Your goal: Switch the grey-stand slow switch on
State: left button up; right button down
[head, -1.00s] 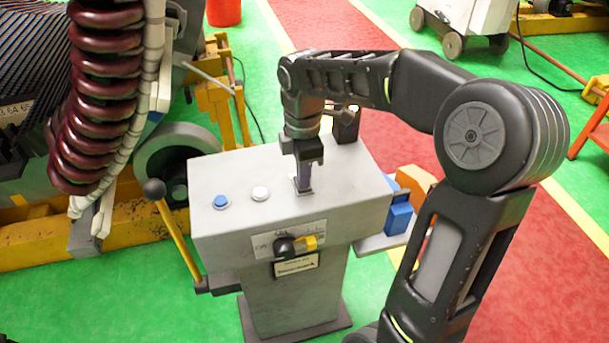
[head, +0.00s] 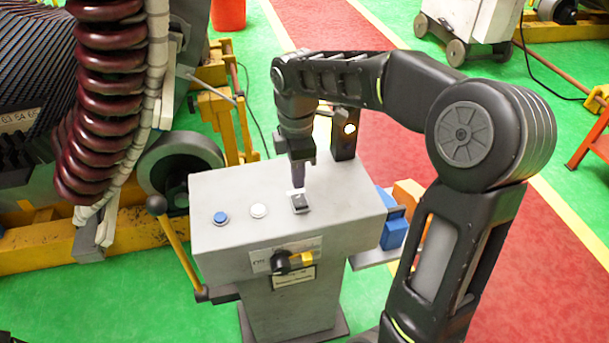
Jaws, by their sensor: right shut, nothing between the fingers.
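The grey stand (head: 235,238) stands in the middle of the head view. On its top are a blue button (head: 220,217), a white button (head: 258,210) and a small dark rocker switch (head: 300,204) on a light base. My right gripper (head: 297,185) points down just behind the rocker switch, close to it. Its fingers are shut and empty; I cannot tell whether the tips touch anything. A lamp (head: 350,129) on a black post at the stand's back is lit. My left gripper is out of view.
A dark red coil (head: 105,95) hangs at the left. Green floor is clear in front.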

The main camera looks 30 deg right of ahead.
aim_at(297, 195)
notch_tip(297, 195, up, 10)
jog(key=w+p, duration=0.1)
jog(key=p, duration=0.1)
jog(key=shift+d, duration=0.2)
jog(key=shift+w+f, duration=0.1)
jog(key=s+g+p, duration=0.1)
jog(key=p, duration=0.4)
jog(key=shift+s+a+g+y, duration=0.1)
jog(key=shift+g+y, duration=0.2)
